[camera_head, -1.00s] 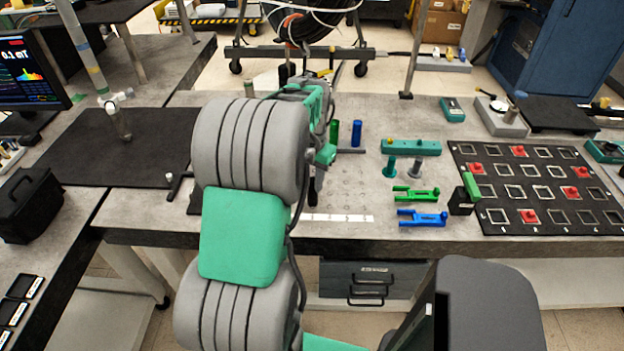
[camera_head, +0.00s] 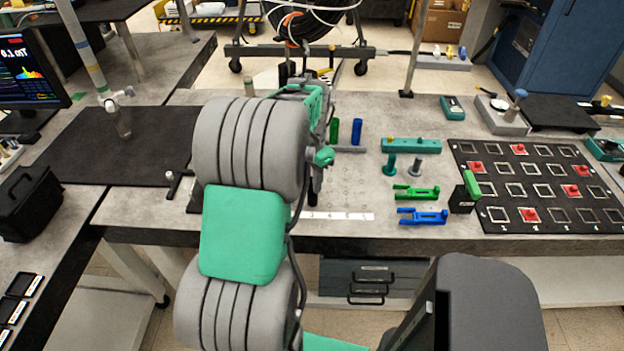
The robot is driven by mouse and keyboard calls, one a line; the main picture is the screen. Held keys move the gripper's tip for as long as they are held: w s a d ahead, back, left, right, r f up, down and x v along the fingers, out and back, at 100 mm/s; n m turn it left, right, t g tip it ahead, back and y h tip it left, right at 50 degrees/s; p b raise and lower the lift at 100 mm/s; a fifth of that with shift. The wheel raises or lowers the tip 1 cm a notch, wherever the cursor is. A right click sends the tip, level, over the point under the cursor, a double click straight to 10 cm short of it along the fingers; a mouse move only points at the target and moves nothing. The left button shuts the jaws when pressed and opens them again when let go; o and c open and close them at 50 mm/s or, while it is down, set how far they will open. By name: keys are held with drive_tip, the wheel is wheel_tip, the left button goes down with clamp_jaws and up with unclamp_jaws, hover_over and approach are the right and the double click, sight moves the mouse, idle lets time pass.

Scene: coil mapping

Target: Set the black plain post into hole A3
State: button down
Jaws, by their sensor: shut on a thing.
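The hole board (camera_head: 350,190) is a pale patch of small holes in the grey bench top, with a white label strip (camera_head: 337,216) along its front edge. My arm hides its left part, and the labels are too small to read. My gripper (camera_head: 313,188) points down at the board's left side, mostly hidden behind my own arm. A dark narrow shape at its tip, which looks like the black plain post, is held there. I cannot tell whether its lower end touches the board or which hole it is over.
A green post (camera_head: 334,131) and a blue post (camera_head: 357,132) stand behind the board. To the right are a teal block (camera_head: 411,146), green (camera_head: 416,193) and blue (camera_head: 422,217) fork-shaped parts, and a black panel (camera_head: 490,205) with square frames and red pieces.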

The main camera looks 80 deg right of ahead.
drive_tip(key=shift+f+m, duration=0.1)
drive_tip(key=shift+m, duration=1)
drive_tip(key=c, duration=1)
unclamp_jaws()
